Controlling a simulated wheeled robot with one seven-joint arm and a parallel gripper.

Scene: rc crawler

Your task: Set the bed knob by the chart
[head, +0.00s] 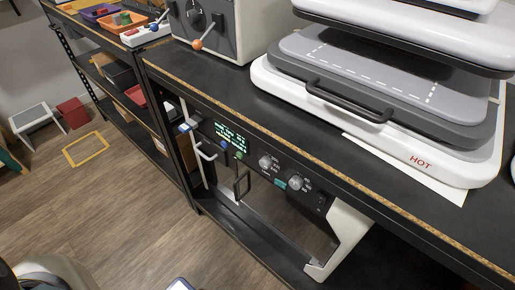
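Under the bench, a machine with a dark front panel (318,200) carries two round grey knobs, an upper-left one (266,162) and a lower-right one (296,182). Small labels beside them are too small to read, so I cannot tell which is the bed knob. A display with green text (231,137) sits left of the knobs; its lines are not legible. No sheet that is clearly a chart shows; a white sheet (400,165) lies mostly hidden under the press marked HOT. My gripper is not in view.
The black bench top (290,112) with a wood-coloured edge overhangs the machine. A large press (390,85) with a black handle stands on it. A grey box (225,25) with a dial and orange-knobbed lever is behind. The wooden floor at left is mostly clear.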

